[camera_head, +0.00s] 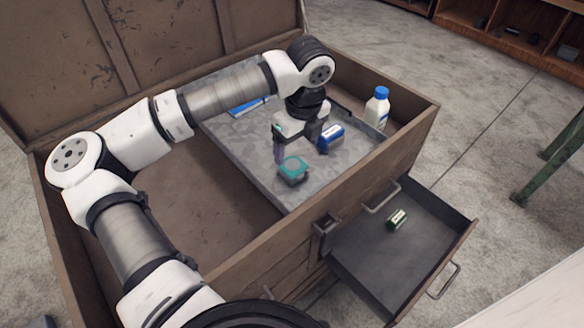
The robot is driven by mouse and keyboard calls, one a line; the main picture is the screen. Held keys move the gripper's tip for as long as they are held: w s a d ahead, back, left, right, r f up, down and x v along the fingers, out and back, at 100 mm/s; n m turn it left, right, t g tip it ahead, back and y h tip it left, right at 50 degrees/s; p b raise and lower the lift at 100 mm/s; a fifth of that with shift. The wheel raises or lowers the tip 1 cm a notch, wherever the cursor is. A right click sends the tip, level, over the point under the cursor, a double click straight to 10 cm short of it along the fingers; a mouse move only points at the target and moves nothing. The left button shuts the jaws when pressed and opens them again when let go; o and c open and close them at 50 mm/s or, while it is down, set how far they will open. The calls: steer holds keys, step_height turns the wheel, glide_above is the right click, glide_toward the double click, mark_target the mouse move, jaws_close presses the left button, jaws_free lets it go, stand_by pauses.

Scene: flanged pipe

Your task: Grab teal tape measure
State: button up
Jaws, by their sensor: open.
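The teal tape measure (293,169) lies on the grey tray inside the open wooden chest. It is a small block with a teal top and darker sides. My gripper (296,149) points down just above and behind it, with one finger at the left and one at the right. The jaws are open, and no object shows between them. From this view I cannot tell the exact height gap between the fingers and the tape measure.
The grey tray (262,176) also holds a blue can-like object (331,138) close to the gripper's right and a flat blue item (248,107). A white bottle with a blue cap (377,110) stands near the chest's right wall.

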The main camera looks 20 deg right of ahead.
mark_target(294, 166)
steer(key=f, duration=0.5)
steer(key=f+p, duration=0.1)
steer(key=f, duration=0.1)
steer(key=shift+w+a+f, duration=0.25)
steer(key=shift+w+f, duration=0.05)
steer(key=shift+w, duration=0.05)
steer(key=c, duration=1.2)
